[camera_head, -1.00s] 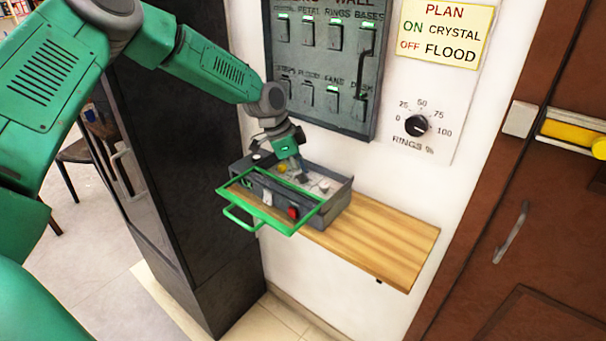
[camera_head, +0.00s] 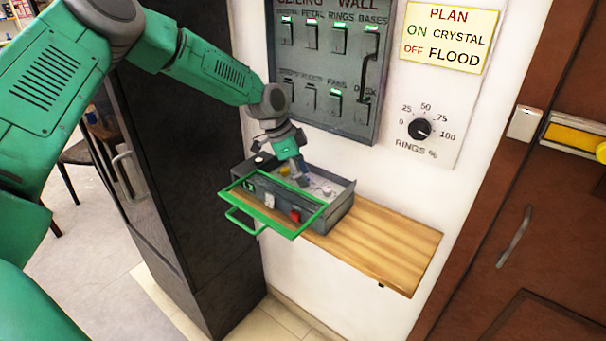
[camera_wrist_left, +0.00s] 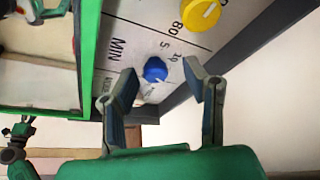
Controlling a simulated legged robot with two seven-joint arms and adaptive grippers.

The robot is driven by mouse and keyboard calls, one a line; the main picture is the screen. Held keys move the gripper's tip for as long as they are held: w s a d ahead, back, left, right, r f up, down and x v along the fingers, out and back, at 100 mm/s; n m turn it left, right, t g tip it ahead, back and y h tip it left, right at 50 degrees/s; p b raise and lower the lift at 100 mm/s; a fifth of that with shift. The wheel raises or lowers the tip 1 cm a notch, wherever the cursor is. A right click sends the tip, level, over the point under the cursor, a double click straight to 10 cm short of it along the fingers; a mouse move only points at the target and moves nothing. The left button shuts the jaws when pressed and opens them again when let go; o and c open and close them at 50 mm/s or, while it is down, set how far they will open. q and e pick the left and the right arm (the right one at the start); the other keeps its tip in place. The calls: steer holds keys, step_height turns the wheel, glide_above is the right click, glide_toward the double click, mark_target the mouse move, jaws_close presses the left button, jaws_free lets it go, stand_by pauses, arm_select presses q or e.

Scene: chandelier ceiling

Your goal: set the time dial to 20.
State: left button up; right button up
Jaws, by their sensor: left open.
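A grey control box (camera_head: 337,212) with a green frame and handle at its front sits on the wooden shelf. In the left wrist view a blue knob (camera_wrist_left: 156,69), marked MIN with 5 and 10 beside it, is on its pale panel. My left gripper (camera_head: 303,180) reaches down over the box. In the left wrist view the gripper (camera_wrist_left: 162,80) is open, its fingers on either side of the blue knob; whether they touch it I cannot tell. The knob's exact pointing is unclear. A green and dark jointed part (camera_wrist_left: 18,145) at lower left may be my right gripper.
A yellow knob (camera_wrist_left: 200,14) is close to the blue one, near an 80 mark. A switch panel (camera_head: 325,75) and a black RINGS % dial (camera_head: 419,129) are on the wall above. The shelf (camera_head: 390,243) is bare right of the box. A dark cabinet (camera_head: 190,170) stands left.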

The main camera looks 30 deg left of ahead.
arm_select(q)
steer(key=v, duration=1.2)
steer(key=shift+w, duration=0.1)
